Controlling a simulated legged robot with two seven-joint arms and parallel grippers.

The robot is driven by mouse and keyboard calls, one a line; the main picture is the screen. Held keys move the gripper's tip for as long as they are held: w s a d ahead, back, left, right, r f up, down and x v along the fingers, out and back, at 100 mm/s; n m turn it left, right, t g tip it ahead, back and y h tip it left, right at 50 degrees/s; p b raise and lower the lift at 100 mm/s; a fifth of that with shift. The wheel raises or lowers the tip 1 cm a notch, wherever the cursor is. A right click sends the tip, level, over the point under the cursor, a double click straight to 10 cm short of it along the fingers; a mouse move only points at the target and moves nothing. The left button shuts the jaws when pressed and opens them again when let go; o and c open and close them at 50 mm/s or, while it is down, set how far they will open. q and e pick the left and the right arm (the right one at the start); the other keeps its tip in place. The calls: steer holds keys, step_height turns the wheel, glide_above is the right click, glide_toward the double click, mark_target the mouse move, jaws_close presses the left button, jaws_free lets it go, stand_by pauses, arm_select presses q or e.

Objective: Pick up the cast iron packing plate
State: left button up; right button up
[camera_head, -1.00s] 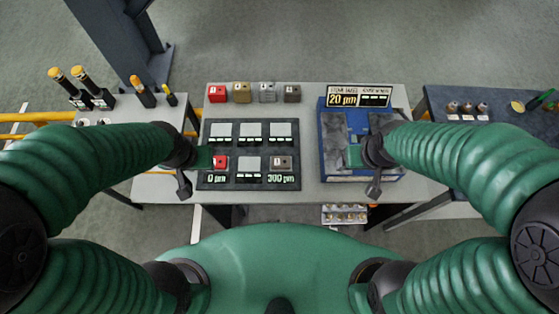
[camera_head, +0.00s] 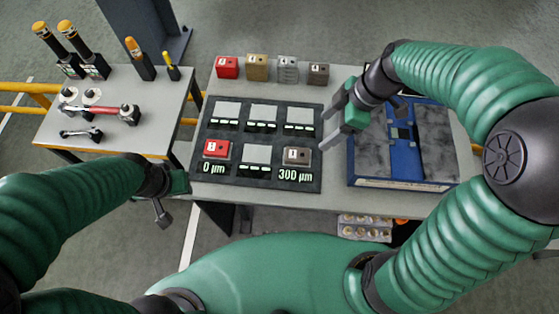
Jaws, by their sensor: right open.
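No label names the cast iron packing plate. The small dark grey-brown block (camera_head: 319,74) at the right end of the back row looks most like cast iron.
A red block (camera_head: 227,67), a brass block (camera_head: 257,67) and a grey block (camera_head: 288,68) share the back row. Another red block (camera_head: 216,150) sits above "0 µm". A blue box (camera_head: 408,183) is at right, partly under my right arm. A side table (camera_head: 60,135) holds tools.

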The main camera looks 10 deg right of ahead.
glide_above(298, 154)
steer(key=s+d, duration=0.1)
steer(key=d, duration=0.1)
steer(key=f, duration=1)
steer(key=shift+a+f, duration=0.1)
steer(key=shift+a, duration=0.1)
steer(key=x, duration=0.5)
steer(key=shift+w+d+f, duration=0.15)
steer(key=shift+d+f, duration=0.1)
steer(key=shift+d, duration=0.1)
steer(key=shift+r, duration=0.1)
jaws_close()
